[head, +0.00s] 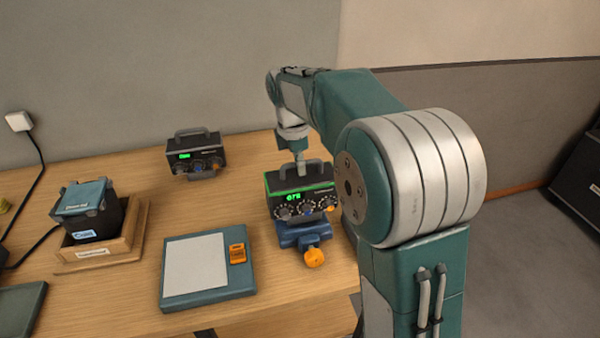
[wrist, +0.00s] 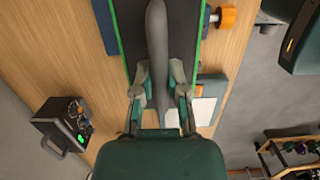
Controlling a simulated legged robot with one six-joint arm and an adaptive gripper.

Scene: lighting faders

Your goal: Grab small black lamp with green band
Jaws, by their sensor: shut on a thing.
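The small black lamp with the green band (head: 285,187) is a box with a top handle, a lit green display and a row of knobs. It is at the right part of the table in the head view, just above or on a blue mount with an orange knob (head: 314,257); I cannot tell if they touch. My gripper (head: 300,166) comes down from above onto its handle. In the wrist view my gripper (wrist: 159,78) has a finger on each side of the grey handle (wrist: 157,40), shut on it. The lamp's black top with green edges (wrist: 127,25) shows beyond.
A similar black box without a visible green band (head: 196,153) stands at the back of the table. A teal plate with a pale panel and orange tag (head: 195,265) lies left of the lamp. A black bin in a wooden tray (head: 100,257) is at far left.

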